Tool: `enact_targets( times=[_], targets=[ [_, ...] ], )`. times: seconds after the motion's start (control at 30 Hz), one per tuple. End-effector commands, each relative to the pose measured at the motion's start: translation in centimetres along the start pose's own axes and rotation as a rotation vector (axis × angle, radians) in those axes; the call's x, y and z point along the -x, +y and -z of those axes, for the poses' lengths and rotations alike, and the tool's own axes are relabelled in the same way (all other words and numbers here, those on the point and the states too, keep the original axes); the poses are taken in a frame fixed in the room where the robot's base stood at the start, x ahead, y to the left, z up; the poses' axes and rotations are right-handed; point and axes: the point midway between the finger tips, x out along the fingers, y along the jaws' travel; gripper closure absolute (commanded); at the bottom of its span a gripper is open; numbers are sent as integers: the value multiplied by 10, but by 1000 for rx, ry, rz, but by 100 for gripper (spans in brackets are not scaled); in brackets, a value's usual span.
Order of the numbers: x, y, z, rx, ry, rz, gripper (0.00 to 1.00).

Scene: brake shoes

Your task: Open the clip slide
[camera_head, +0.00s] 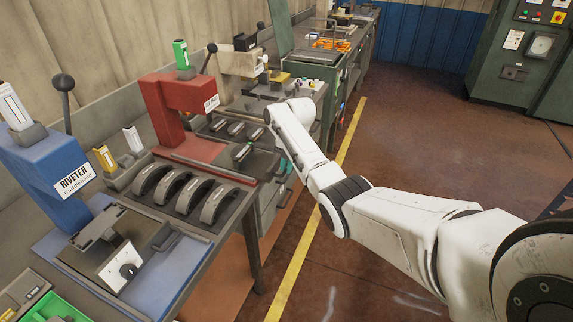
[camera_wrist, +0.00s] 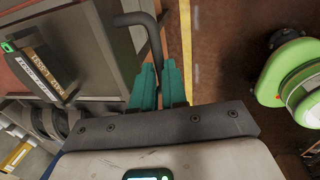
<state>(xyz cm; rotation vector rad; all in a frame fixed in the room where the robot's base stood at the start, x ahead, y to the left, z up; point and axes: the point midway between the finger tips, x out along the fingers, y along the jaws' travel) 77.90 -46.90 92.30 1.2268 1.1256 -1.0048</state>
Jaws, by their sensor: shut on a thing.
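My gripper (camera_wrist: 158,84) has teal fingers, which are closed around the end of a dark bent bar handle (camera_wrist: 140,20) in the wrist view. The handle sits at the edge of a grey plate (camera_wrist: 108,60), apparently the clip slide's. In the head view my gripper (camera_head: 284,166) is mostly hidden behind my white arm, at the right edge of the bench beside the red machine (camera_head: 178,100).
Several curved brake shoes (camera_head: 183,190) lie in a rack on the near bench. A blue riveter (camera_head: 50,165) stands at left. Wrist view: a labelled block (camera_wrist: 45,72) lies left, and a green round part (camera_wrist: 290,80) is at right. Floor beyond the yellow line (camera_head: 300,245) is open.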

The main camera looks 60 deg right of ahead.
Motion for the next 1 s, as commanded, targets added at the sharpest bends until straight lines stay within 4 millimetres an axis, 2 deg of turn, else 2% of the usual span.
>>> enact_targets(
  times=[0.03, 0.3, 0.6, 0.77, 1.0],
  targets=[
    [1, 0, 0, 0, -1, -1, 87],
    [0, 0, 0, 0, -1, -1, 62],
    [4, 0, 0, 0, -1, -1, 62],
    [24, 1, -1, 0, -3, -4, 62],
    [70, 1, -1, 0, -4, -4, 62]
  ],
)
